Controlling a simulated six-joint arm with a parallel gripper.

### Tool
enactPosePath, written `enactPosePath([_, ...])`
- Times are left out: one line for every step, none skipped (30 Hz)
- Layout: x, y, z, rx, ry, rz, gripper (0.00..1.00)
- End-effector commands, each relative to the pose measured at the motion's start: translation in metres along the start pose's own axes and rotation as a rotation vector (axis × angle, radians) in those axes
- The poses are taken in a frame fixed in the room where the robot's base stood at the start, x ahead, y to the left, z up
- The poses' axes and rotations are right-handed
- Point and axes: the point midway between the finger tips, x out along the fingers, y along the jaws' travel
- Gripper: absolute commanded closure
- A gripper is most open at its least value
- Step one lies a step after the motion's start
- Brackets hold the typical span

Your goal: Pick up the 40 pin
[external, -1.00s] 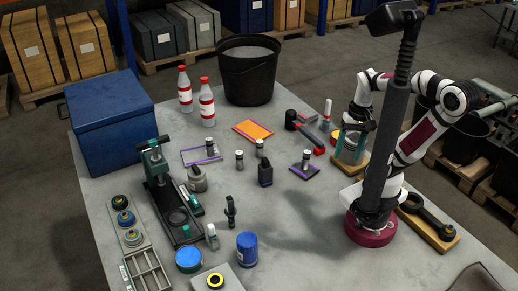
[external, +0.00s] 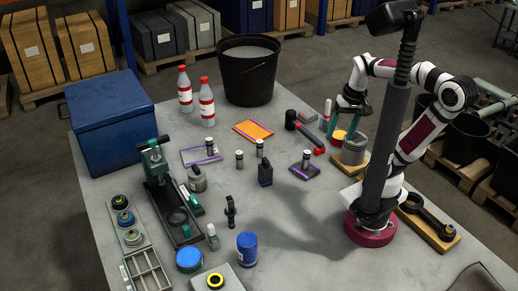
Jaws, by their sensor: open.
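Several short metal pins with dark bands stand on the table, and no label shows which one is the 40 pin. One pin (external: 306,158) stands on a dark purple-edged plate (external: 303,171). Two pins stand on the bare table, one at the left (external: 239,158) and one at the right (external: 259,148). Another pin (external: 209,146) is at the light purple-edged plate (external: 190,156). My teal gripper (external: 349,126) is open and appears empty, to the right of and behind the pins, near a grey piston (external: 354,150).
A red-headed hammer (external: 308,137) and an orange tray (external: 254,131) lie behind the pins. A black bucket (external: 247,75), two red-capped bottles (external: 207,103) and a blue box (external: 110,125) stand farther back. A press (external: 165,190) is at the left.

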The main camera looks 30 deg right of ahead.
Motion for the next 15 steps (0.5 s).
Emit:
enactPosePath([0.005,-0.005,-0.013,-0.033,0.034,-0.005,0.3])
enactPosePath([0.008,-0.009,-0.022,-0.057,0.063,-0.012,0.3])
enactPosePath([0.013,-0.015,-0.036,-0.089,0.105,-0.022,0.3])
enactPosePath([0.016,-0.02,-0.046,-0.114,0.137,-0.028,0.3])
enactPosePath([0.019,-0.026,-0.057,-0.139,0.171,-0.038,0.3])
enactPosePath([0.023,-0.034,-0.072,-0.174,0.22,-0.051,0.3])
enactPosePath([0.026,-0.041,-0.085,-0.201,0.262,-0.061,0.3])
enactPosePath([0.029,-0.049,-0.097,-0.227,0.305,-0.073,0.3])
enactPosePath([0.034,-0.061,-0.114,-0.265,0.369,-0.09,0.3])
enactPosePath([0.036,-0.07,-0.128,-0.294,0.421,-0.104,0.3])
enactPosePath([0.039,-0.082,-0.141,-0.326,0.48,-0.119,0.3])
enactPosePath([0.041,-0.097,-0.161,-0.366,0.565,-0.14,0.3])
enactPosePath([0.043,-0.11,-0.175,-0.398,0.635,-0.157,0.3])
enactPosePath([0.043,-0.123,-0.189,-0.43,0.71,-0.173,0.3])
enactPosePath([0.043,-0.141,-0.205,-0.474,0.817,-0.193,0.3])
